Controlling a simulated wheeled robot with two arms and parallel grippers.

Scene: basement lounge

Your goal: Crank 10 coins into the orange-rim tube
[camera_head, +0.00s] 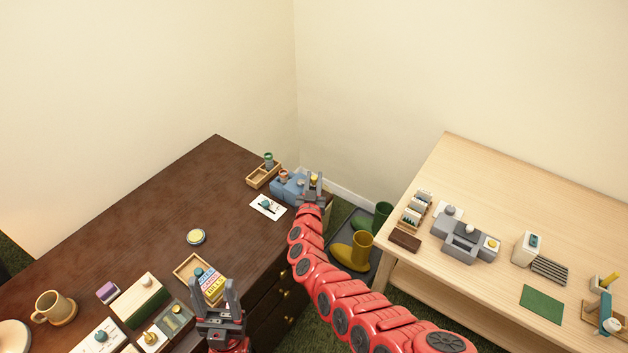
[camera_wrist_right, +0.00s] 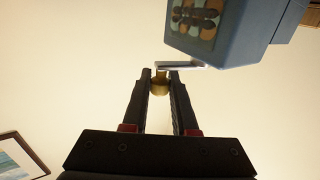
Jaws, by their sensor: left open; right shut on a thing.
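The blue coin machine (camera_head: 285,189) stands at the far right corner of the dark desk. A tube with an orange rim (camera_head: 283,174) shows at the machine. My right gripper (camera_head: 313,181) is at the machine's right side, shut on the yellow crank knob (camera_head: 315,177). In the right wrist view the brass knob (camera_wrist_right: 160,88) sits between the fingers, on a grey crank arm (camera_wrist_right: 184,66) joined to the blue machine (camera_wrist_right: 222,38). A window in its housing shows several coins (camera_wrist_right: 195,18).
A wooden tray (camera_head: 256,180) with a green-rim tube (camera_head: 268,160) stands behind the machine. A white card (camera_head: 268,208) lies in front of it. A pale table (camera_head: 530,190) stands right.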

